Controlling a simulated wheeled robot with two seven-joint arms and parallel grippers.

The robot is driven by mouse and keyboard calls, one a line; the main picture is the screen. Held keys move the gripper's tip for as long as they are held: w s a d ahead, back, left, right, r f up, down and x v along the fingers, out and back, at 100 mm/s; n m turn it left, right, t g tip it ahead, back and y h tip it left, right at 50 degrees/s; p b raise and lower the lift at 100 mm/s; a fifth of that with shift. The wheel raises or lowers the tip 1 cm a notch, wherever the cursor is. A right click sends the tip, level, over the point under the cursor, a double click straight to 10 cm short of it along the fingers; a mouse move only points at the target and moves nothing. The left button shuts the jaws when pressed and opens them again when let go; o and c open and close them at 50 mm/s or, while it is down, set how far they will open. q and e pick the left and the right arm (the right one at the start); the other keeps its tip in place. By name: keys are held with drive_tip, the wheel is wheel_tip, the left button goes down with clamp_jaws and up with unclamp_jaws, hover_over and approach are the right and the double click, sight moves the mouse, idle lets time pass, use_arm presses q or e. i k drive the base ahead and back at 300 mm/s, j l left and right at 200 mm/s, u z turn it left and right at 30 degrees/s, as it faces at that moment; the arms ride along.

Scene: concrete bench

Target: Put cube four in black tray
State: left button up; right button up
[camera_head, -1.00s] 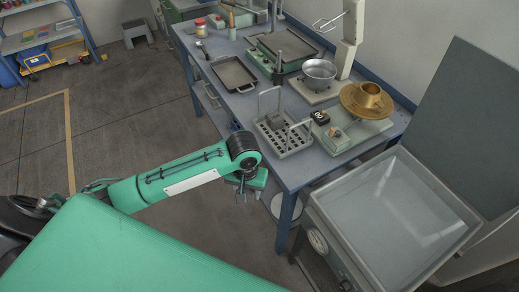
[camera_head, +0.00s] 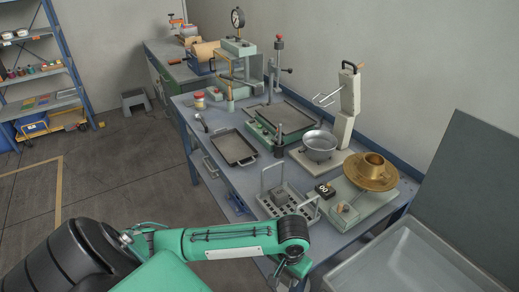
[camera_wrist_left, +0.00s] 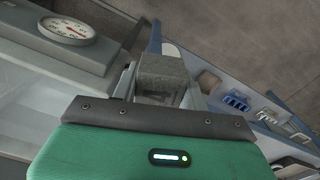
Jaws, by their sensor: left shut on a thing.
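My left gripper (camera_head: 287,279) is low beside the bench's front edge in the head view. In the left wrist view its fingers (camera_wrist_left: 163,92) are shut on a grey concrete cube (camera_wrist_left: 165,70). No number shows on the cube's visible faces, so I cannot tell whether it is cube four. The black tray (camera_head: 234,148), shallow and dark with a raised rim, lies on the bench's left part. It looks empty and is well away from the gripper. My right gripper is not in view.
A metal bowl (camera_head: 319,145) stands behind. A large grey basin (camera_head: 410,263) is at lower right.

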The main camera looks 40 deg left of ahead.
sight(232, 148)
drive_tip(key=j+z, duration=0.25)
drive_tip(key=j, duration=0.8)
drive_tip(key=k+j+z, duration=0.1)
drive_tip(key=j+z, duration=0.15)
drive_tip(key=j, duration=0.75)
